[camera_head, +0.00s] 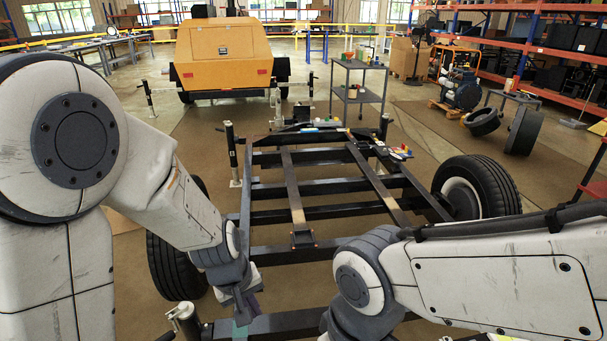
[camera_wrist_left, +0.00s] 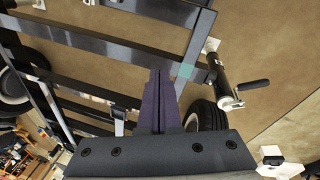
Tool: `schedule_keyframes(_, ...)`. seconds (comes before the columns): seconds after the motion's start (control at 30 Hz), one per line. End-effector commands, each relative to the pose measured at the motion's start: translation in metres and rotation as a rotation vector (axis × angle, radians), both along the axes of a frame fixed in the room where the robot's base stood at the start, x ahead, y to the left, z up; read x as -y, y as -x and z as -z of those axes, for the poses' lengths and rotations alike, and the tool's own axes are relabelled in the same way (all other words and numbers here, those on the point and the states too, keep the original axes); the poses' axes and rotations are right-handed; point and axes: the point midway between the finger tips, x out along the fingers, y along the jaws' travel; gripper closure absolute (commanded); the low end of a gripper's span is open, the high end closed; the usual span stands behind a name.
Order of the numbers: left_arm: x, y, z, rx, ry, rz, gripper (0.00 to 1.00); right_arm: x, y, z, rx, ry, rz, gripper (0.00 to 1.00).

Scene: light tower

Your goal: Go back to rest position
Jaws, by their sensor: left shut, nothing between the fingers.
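My left gripper (camera_head: 240,305) hangs over the near left corner of the black trailer frame (camera_head: 300,215) in the head view. In the left wrist view its two fingers (camera_wrist_left: 160,85) are pressed together with nothing between them, and the frame's bars (camera_wrist_left: 110,80) lie beyond the tips. I cannot tell whether the fingertips touch the frame. My right arm comes in from the right in the head view, over the frame's near right part. The right gripper itself is out of the picture.
Wheels stand at the frame's left (camera_head: 172,262) and right (camera_head: 478,190). A jack with a handle (camera_wrist_left: 224,90) stands by the near left corner. A grey cart (camera_head: 358,85) and an orange machine (camera_head: 224,55) stand behind. Small coloured parts (camera_head: 397,152) lie on the frame's right side.

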Motion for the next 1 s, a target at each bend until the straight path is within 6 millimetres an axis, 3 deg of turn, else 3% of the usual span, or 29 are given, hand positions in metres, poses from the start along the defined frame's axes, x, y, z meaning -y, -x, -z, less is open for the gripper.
schedule_keyframes(0.1, -0.029, 0.009, -0.015, 0.044, -0.066, 0.143, 1.0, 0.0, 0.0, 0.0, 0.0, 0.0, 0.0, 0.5)
schedule_keyframes(0.43, -0.084, 0.035, -0.037, 0.096, -0.232, 0.446, 1.0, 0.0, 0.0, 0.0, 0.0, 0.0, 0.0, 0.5)
schedule_keyframes(0.77, -0.031, 0.058, -0.053, 0.073, -0.2, 0.622, 1.0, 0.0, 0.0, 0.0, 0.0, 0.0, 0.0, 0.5)
schedule_keyframes(1.0, 0.008, 0.09, -0.067, 0.045, -0.176, 0.782, 1.0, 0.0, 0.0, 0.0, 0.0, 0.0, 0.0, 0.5)
